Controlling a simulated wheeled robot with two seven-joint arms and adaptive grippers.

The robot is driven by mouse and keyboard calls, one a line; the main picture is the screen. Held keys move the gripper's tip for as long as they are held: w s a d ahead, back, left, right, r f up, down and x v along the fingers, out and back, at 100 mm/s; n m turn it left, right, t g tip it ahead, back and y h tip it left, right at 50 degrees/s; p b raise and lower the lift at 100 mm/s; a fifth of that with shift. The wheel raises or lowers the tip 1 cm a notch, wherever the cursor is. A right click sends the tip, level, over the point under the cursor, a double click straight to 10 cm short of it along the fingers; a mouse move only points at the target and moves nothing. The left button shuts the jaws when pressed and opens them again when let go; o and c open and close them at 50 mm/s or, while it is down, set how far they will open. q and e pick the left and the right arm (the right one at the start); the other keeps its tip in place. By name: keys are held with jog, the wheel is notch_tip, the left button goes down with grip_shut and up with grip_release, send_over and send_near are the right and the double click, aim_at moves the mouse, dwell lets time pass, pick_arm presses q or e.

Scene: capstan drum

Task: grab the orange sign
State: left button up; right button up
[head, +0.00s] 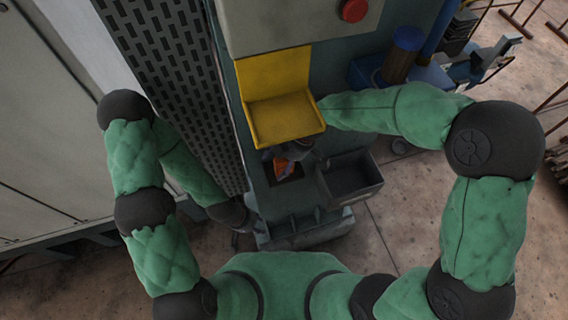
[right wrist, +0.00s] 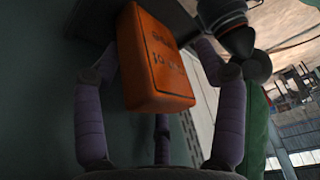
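The orange sign (right wrist: 155,62) is a thick block with dark lettering, large in the right wrist view. In the head view only a small orange patch (head: 284,168) shows, below the yellow tray. My right gripper (right wrist: 158,75) is at the sign, with one finger on its left and another on its right. The third finger is below it, its tip hidden behind the block. The fingers look spread, and I see no clear grip. In the head view my right gripper (head: 295,152) is partly hidden by the tray. My left gripper (head: 240,220) is low beside the machine, too dark to read.
The yellow tray (head: 286,120) juts out just above the right gripper. A dark open bin (head: 352,178) is right of the sign. A perforated panel (head: 180,75) stands at left, and a red button (head: 353,10) is at the top. Open floor (head: 415,195) lies right of the machine.

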jog(key=c, duration=1.3)
jog(key=shift+r, duration=0.15)
